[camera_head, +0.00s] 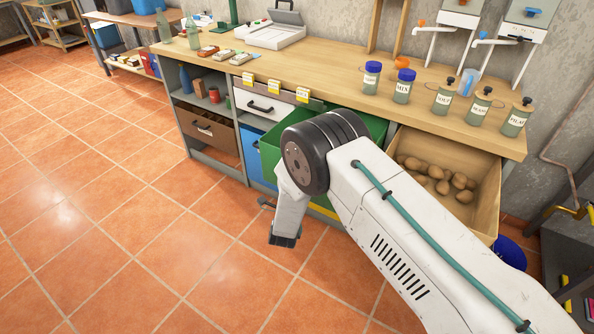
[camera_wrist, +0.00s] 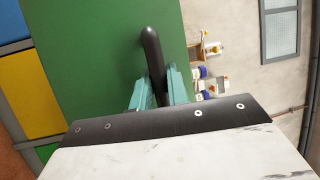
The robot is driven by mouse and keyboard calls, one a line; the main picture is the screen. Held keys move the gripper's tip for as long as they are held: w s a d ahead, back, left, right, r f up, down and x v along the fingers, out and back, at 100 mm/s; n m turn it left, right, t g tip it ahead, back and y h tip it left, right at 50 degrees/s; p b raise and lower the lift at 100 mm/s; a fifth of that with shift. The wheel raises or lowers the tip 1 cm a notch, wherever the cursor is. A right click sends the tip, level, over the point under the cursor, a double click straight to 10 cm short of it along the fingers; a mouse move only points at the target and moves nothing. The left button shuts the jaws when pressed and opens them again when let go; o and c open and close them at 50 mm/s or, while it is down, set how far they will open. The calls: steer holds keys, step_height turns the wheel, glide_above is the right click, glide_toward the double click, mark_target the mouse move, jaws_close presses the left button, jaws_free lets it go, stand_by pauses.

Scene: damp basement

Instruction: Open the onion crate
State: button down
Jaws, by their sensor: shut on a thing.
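A green crate (camera_head: 268,155) stands pulled out from under the long wooden counter, partly hidden behind my arm. Which food it holds cannot be told from here. In the wrist view its green front (camera_wrist: 90,60) fills much of the picture, with a black bar handle (camera_wrist: 152,50). My gripper (camera_wrist: 160,88) has its teal fingers shut on that handle. In the head view my arm hides the fingers and the handle.
An open wooden crate (camera_head: 476,213) with brown, potato-like lumps stands to the right. A blue crate front (camera_head: 257,168), a white drawer (camera_head: 262,103) and a brown drawer (camera_head: 210,130) are on the left. Jars stand on the counter (camera_head: 335,92). The tiled floor in front is clear.

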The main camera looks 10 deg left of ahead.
steer(key=shift+s+d, duration=0.25)
steer(key=shift+d, duration=0.2)
steer(key=c, duration=1.6)
jaws_free()
steer(key=shift+d, duration=0.1)
steer(key=shift+c, duration=0.2)
steer(key=shift+s+a, duration=0.1)
steer(key=shift+a, duration=0.15)
steer(key=s+f, duration=0.1)
steer(key=s, duration=0.6)
steer(key=shift+s+d+f, duration=0.15)
steer(key=shift+s+d, duration=0.1)
steer(key=shift+s, duration=0.05)
